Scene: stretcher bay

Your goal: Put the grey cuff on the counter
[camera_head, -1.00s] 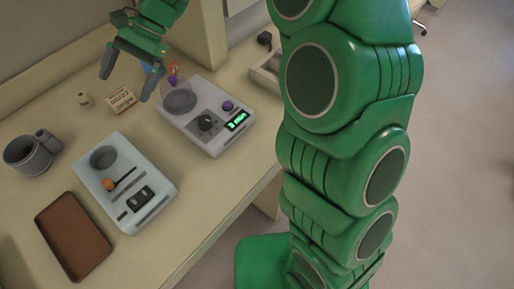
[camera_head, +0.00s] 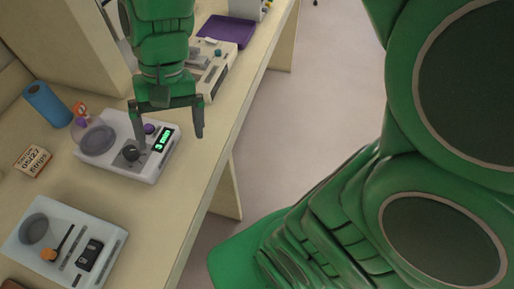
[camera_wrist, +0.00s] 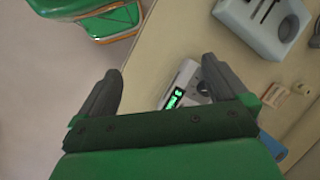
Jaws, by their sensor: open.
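My gripper (camera_head: 170,128) is open and empty, in the head view just over the front part of a white device with a green display (camera_head: 164,139). In the wrist view its jaws (camera_wrist: 162,70) stand wide apart, with that device (camera_wrist: 181,88) beyond them. The beige counter (camera_head: 106,207) runs along the wall and also shows in the wrist view (camera_wrist: 163,42). I cannot make out the grey cuff for certain in the current views. A dark grey object cut off at the right edge of the wrist view (camera_wrist: 315,34) is too little shown to name.
A second pale device (camera_head: 58,262) sits nearer, with a small printed box (camera_head: 33,161) and a blue cylinder (camera_head: 47,104) towards the wall. Beyond my gripper are a cream unit (camera_head: 213,68) and a purple tray (camera_head: 226,30). Open floor (camera_head: 290,120) lies right.

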